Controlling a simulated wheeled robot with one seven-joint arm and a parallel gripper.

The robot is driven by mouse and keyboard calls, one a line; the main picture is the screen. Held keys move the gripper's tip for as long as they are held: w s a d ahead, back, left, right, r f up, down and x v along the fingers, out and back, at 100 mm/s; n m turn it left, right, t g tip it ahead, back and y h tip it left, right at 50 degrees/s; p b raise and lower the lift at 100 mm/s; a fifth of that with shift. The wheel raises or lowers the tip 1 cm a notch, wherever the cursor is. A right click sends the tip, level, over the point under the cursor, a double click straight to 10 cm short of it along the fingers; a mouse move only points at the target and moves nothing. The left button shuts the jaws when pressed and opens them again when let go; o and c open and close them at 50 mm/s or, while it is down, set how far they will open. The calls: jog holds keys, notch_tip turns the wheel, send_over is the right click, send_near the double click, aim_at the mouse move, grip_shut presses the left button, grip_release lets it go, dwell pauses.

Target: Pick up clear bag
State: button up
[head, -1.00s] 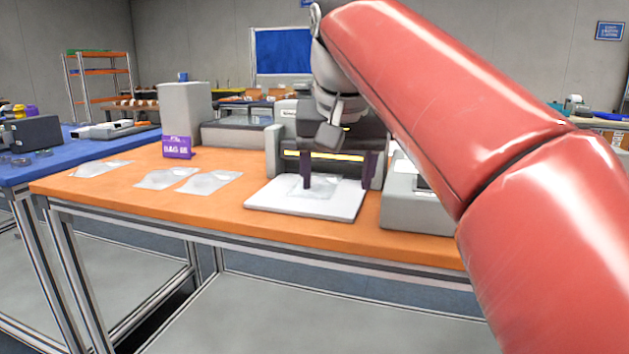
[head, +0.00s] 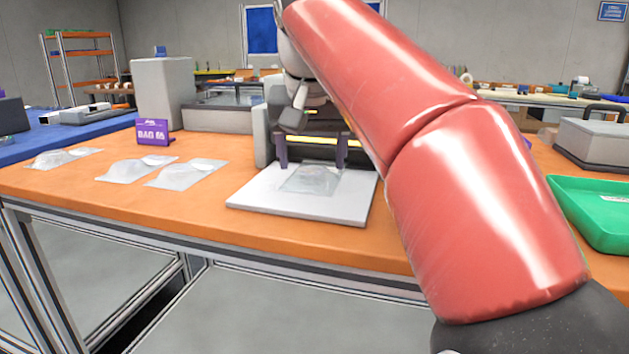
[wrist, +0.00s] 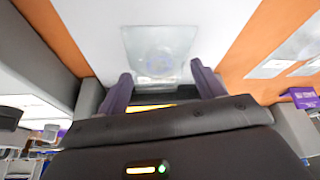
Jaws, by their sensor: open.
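A clear bag (head: 311,180) lies flat on the white plate (head: 250,205) in front of the grey machine. It also shows in the wrist view (wrist: 158,50), on the white surface just beyond my fingers. Several more clear bags lie on the orange table to the left, one of them nearest the plate (head: 186,173). My gripper (head: 311,158) is open and empty above the back of the plate, its two purple fingers apart. In the wrist view my gripper (wrist: 160,85) has its fingers on either side of the bag's near end, and nothing is between them.
A purple bag sign (head: 153,132) stands behind the loose bags. The grey machine (head: 262,135) with a yellow light strip is close behind my gripper. A green tray (head: 598,212) is at the right. The table front left of the plate is clear.

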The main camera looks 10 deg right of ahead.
jog(key=shift+x, duration=1)
jog(key=shift+c, duration=0.2)
jog(key=c, duration=1.2)
jog(key=shift+o, duration=0.2)
jog(key=shift+r, duration=0.1)
jog(key=shift+r, duration=0.1)
jog(key=shift+r+p, duration=0.7)
jog(key=shift+p, duration=0.3)
